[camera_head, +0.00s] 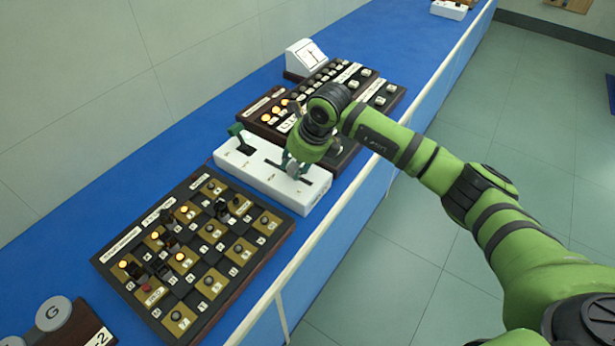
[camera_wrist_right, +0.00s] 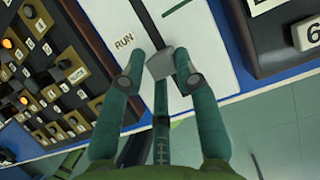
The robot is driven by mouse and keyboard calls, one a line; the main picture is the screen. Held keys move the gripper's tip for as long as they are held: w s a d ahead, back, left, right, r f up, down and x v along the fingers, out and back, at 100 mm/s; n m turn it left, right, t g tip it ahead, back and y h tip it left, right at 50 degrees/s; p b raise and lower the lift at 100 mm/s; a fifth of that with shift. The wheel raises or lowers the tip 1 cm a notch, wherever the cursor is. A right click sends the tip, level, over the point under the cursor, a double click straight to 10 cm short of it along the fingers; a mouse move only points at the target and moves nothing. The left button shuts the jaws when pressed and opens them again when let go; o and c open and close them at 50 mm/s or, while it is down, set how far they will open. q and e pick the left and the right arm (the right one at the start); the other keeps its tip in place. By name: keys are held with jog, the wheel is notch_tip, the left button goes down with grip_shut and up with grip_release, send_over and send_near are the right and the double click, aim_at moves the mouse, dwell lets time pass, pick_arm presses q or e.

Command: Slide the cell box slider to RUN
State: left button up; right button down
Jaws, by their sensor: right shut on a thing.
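The white cell box (camera_head: 258,178) sits on the blue bench, with a dark slot along its top. My right gripper (camera_head: 293,168) reaches down over the slot, its fingers at the box top. In the right wrist view, the grey slider knob (camera_wrist_right: 160,64) stands in the slot between the two teal fingertips of my right gripper (camera_wrist_right: 157,78). The gripper is shut on the knob. The printed RUN label (camera_wrist_right: 124,42) lies left of the slot, close to the knob. The slot's lower part is partly hidden by the gripper. My left gripper is not in view.
A checkered switch panel (camera_head: 240,276) lies in front of the box. Another dark panel (camera_head: 388,98) and a white meter (camera_head: 304,57) are behind it. A pale rail (camera_head: 318,236) edges the bench.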

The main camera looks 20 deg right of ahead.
aim_at(278, 166)
jog(key=w+a+b, duration=0.1)
jog(key=w+a, duration=0.1)
jog(key=w, duration=0.1)
jog(key=shift+w+b, duration=0.2)
jog(key=shift+b, duration=0.15)
jog(key=shift+w+a+r, duration=0.1)
jog(key=shift+w+a, duration=0.1)
jog(key=shift+w, duration=0.15)
jog(key=shift+s+d+r, duration=0.15)
jog(key=shift+d+r, duration=0.05)
jog(key=c, duration=1)
grip_release()
jog(key=shift+c, duration=0.2)
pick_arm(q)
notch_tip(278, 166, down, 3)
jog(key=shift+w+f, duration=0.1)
pick_arm(e)
jog(key=shift+f, duration=0.15)
jog(key=shift+s+r, duration=0.1)
jog(key=shift+r, duration=0.25)
jog(key=v, duration=1.1)
